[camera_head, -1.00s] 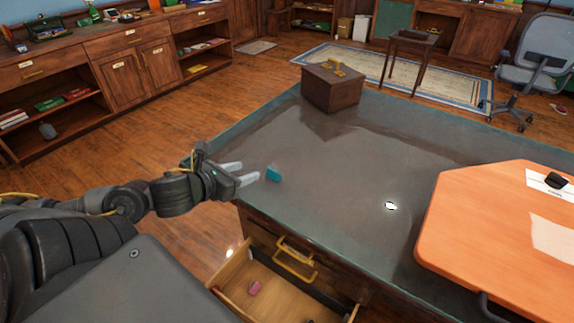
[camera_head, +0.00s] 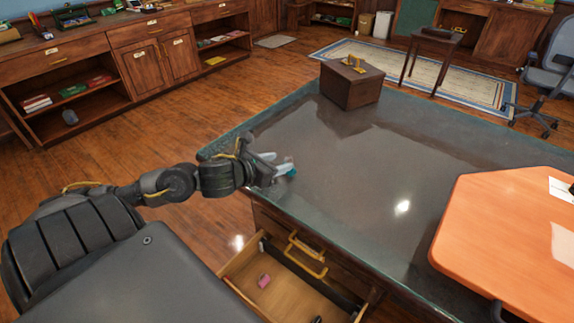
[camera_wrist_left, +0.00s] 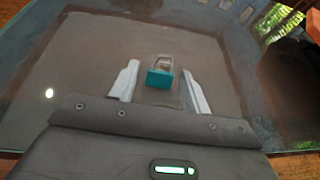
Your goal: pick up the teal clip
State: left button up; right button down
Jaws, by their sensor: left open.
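The teal clip (camera_wrist_left: 159,79) lies on the dark desk top (camera_head: 330,150), close to its near left edge. In the left wrist view it sits between the two light fingers of my left gripper (camera_wrist_left: 157,88), with a gap on each side. In the head view the left gripper (camera_head: 284,164) is low over the desk and open, and it partly hides the clip (camera_head: 292,172). My right gripper is in neither view.
A brown wooden box (camera_head: 352,86) stands at the far end of the desk. An orange board (camera_head: 495,225) covers the right side. Below the near edge, an open drawer (camera_head: 262,285) holds a pink item (camera_head: 264,281). The middle of the desk is clear.

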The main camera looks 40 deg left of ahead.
aim_at(287, 160)
pick_arm(q)
jog(key=x, duration=0.5)
jog(key=shift+d+f+p, duration=0.1)
jog(key=shift+d+p, duration=0.15)
jog(key=shift+p, duration=0.1)
jog(key=shift+s, duration=0.1)
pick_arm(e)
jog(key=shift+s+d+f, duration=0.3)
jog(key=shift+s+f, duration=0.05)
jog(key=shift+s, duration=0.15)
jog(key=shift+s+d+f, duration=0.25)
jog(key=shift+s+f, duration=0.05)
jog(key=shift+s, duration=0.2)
pick_arm(q)
grip_shut()
